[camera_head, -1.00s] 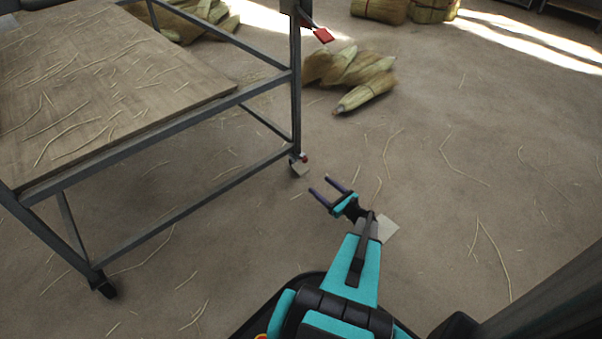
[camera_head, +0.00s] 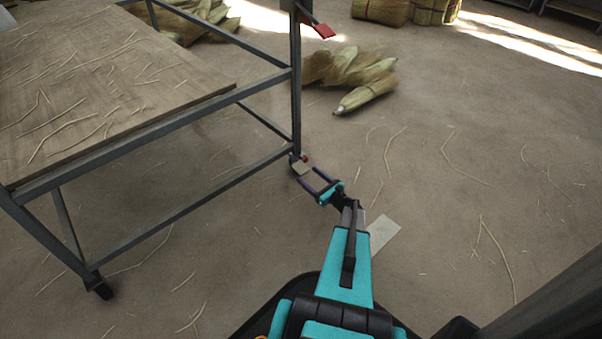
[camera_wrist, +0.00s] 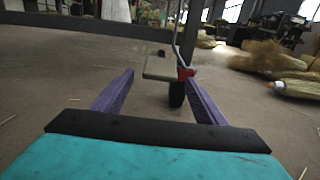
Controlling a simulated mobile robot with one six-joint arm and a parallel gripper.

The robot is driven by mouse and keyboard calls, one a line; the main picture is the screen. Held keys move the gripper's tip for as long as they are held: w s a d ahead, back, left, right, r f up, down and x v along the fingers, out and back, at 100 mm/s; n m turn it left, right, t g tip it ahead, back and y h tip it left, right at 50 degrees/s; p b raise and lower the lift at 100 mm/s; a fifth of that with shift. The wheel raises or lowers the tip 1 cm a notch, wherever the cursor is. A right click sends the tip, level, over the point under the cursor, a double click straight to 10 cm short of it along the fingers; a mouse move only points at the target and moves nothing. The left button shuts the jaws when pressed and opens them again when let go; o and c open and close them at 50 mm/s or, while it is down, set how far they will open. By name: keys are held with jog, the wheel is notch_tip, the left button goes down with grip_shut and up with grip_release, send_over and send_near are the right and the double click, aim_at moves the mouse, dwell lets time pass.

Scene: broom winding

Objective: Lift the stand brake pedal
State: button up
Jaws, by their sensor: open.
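The stand (camera_head: 220,178) is a grey metal frame with a board on top, at left in the head view. Its near right leg ends in a dark caster (camera_wrist: 176,95). A beige brake pedal plate (camera_head: 301,168) sticks out from this caster toward me, with a small red part at its side. In the wrist view the pedal (camera_wrist: 159,67) lies between and beyond my fingertips, and the red part (camera_wrist: 186,73) is near the right fingertip. My gripper (camera_head: 307,176) is open and empty, low near the floor, just in front of the pedal. Contact cannot be told.
A red piece (camera_head: 323,30) is on the stand's upright. Straw bundles (camera_head: 350,78) lie on the floor behind, and tied bundles (camera_head: 405,10) stand farther back. A pale flat sheet (camera_head: 383,232) is beside my arm. The floor at right is mostly clear, with scattered straws.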

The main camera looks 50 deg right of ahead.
aim_at(305, 173)
jog(key=shift+w+d+b, duration=0.15)
jog(key=shift+w+b, duration=0.3)
jog(key=shift+w, duration=1.05)
jog(key=shift+w+d+b, duration=0.1)
jog(key=shift+w+b, duration=0.35)
jog(key=shift+w, duration=1)
